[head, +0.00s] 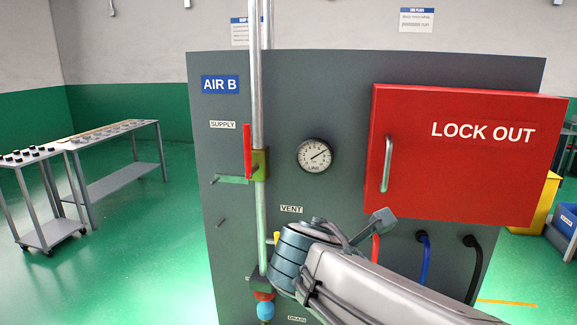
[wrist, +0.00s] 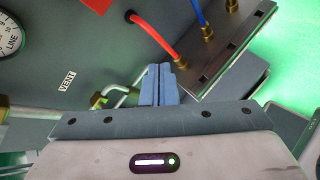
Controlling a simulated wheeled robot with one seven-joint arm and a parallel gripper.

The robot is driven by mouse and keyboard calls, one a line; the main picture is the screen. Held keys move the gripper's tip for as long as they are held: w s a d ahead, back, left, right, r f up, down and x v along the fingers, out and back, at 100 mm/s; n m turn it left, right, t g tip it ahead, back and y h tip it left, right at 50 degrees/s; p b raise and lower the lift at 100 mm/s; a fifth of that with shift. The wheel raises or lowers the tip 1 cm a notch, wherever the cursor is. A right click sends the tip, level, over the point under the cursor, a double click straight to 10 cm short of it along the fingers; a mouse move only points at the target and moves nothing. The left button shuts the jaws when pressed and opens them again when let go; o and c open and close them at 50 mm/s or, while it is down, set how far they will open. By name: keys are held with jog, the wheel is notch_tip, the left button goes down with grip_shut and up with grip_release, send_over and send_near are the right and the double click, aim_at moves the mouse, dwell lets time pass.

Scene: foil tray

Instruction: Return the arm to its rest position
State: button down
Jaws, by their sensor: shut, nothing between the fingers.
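My arm (head: 345,280) reaches in from the lower right of the head view, in front of the grey AIR B panel (head: 340,105). Its blue-grey wrist joint (head: 288,262) is just below the VENT label (head: 291,209). In the wrist view my gripper (wrist: 159,70) has its two blue-grey fingers pressed together, with nothing between them. They point toward the panel, right of a bent metal rod (wrist: 122,96) and below the red hose (wrist: 153,37). I cannot tell the gap between fingers and panel. The fingers are not clearly visible in the head view.
A vertical pipe (head: 257,85) carries a valve with a red lever (head: 247,151), upright. A gauge (head: 314,155) and the red LOCK OUT box (head: 465,170) are on the panel. Blue (head: 425,260) and black (head: 474,270) hoses hang at right. Floor (head: 150,250) is clear at left, before the benches.

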jog(key=s+d+f+m+g+y, duration=0.1)
jog(key=s+f+m+g+y, duration=0.2)
jog(key=m, duration=0.8)
jog(key=s+d+f+m+g+y, duration=0.2)
jog(key=s+f+m+y, duration=0.1)
jog(key=s+f+m, duration=0.5)
notch_tip(320, 180, down, 2)
jog(key=m, duration=0.4)
jog(key=shift+s+d+g, duration=0.3)
jog(key=shift+g, duration=0.1)
